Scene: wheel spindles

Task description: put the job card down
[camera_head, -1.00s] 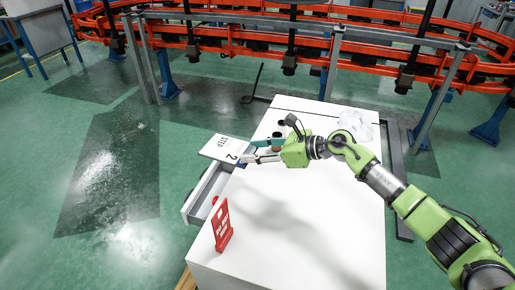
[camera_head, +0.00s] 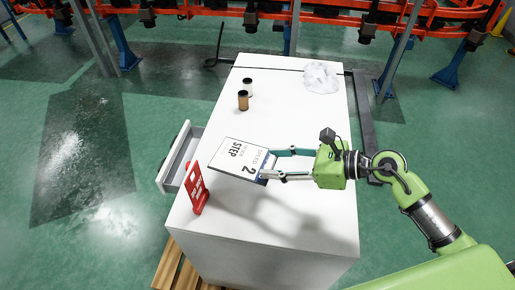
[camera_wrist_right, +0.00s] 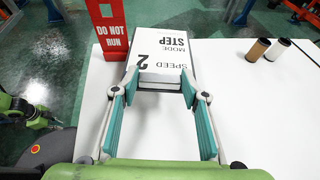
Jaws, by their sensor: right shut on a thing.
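The job card (camera_head: 242,160) is a white card printed with "MODE STEP" and "SPEED 2". My right gripper (camera_head: 264,163) is shut on its near edge, with a finger on either side. The card reaches away from the fingers over the left part of the white cabinet top (camera_head: 290,115), beside the red sign. Shadows lie on the top near it; I cannot tell the exact gap beneath. In the right wrist view the card (camera_wrist_right: 165,52) sticks out ahead between the teal fingers (camera_wrist_right: 160,84). My left gripper is not seen in the head view.
A red "DO NOT RUN" sign (camera_head: 196,190) stands near the left edge. A drawer (camera_head: 179,160) is open on the left side. The middle and right of the top are clear.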

